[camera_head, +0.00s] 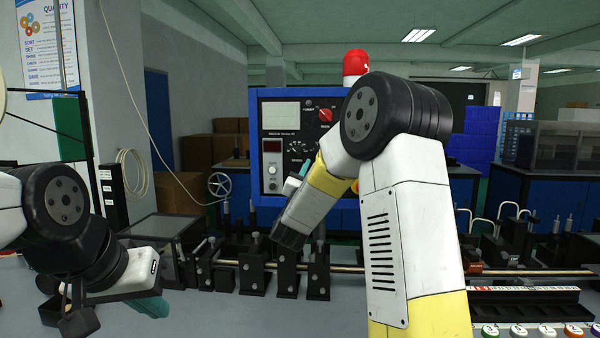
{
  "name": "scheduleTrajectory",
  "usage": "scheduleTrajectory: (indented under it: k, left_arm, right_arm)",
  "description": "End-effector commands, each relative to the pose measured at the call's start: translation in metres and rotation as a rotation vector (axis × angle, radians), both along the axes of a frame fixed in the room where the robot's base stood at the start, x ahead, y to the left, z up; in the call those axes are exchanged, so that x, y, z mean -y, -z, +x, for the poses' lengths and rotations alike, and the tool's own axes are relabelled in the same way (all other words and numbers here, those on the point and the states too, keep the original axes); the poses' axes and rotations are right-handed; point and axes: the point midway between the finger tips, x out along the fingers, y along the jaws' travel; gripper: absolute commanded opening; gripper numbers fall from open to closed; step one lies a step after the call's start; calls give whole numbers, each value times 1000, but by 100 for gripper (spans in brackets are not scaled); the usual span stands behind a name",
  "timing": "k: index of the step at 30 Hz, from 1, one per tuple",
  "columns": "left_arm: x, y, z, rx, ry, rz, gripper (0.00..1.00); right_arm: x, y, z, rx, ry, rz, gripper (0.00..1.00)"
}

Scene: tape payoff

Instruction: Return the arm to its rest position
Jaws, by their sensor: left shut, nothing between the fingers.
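My left arm comes in at the left edge. Its gripper (64,316), with small black fingers, is low in the left corner over the grey floor or table surface. It is shut and empty. My right arm (410,220), white and yellow with a black elbow joint, rises from the bottom right and bends down toward the middle. Its yellow forearm (318,190) ends in a dark part in front of the machine bench. I cannot make out the right gripper's fingers.
A blue control panel (272,112) with a red beacon (356,62) stands behind the right arm. A bench machine with black brackets and a long rod (510,272) runs across the middle. A dark-screened box (155,228) is near the left gripper. Numbered colored buttons (545,332) are at bottom right.

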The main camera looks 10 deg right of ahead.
Motion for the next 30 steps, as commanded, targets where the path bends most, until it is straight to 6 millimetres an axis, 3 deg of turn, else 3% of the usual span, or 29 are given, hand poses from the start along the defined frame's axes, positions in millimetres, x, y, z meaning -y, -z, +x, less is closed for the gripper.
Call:
scheduleTrajectory:
  k: [8,14,17,21,27,30]
  left_arm:
    - [0,0,0,0,0,0,0]
    - [0,0,0,0,0,0,0]
    - [0,0,0,0,0,0,0]
    - [0,0,0,0,0,0,0]
    - [0,0,0,0,0,0,0]
    - [0,0,0,0,0,0,0]
  right_arm:
    - [-18,-16,-11,-162,-183,28,32]
    - [-50,-8,-62,-442,-417,25,32]
    - [-62,6,-103,-596,-513,9,32]
    - [-70,35,-175,-825,-615,-23,32]
    - [-63,83,-288,-1149,-690,-59,32]
    - [-55,102,-332,-1270,-700,-69,32]
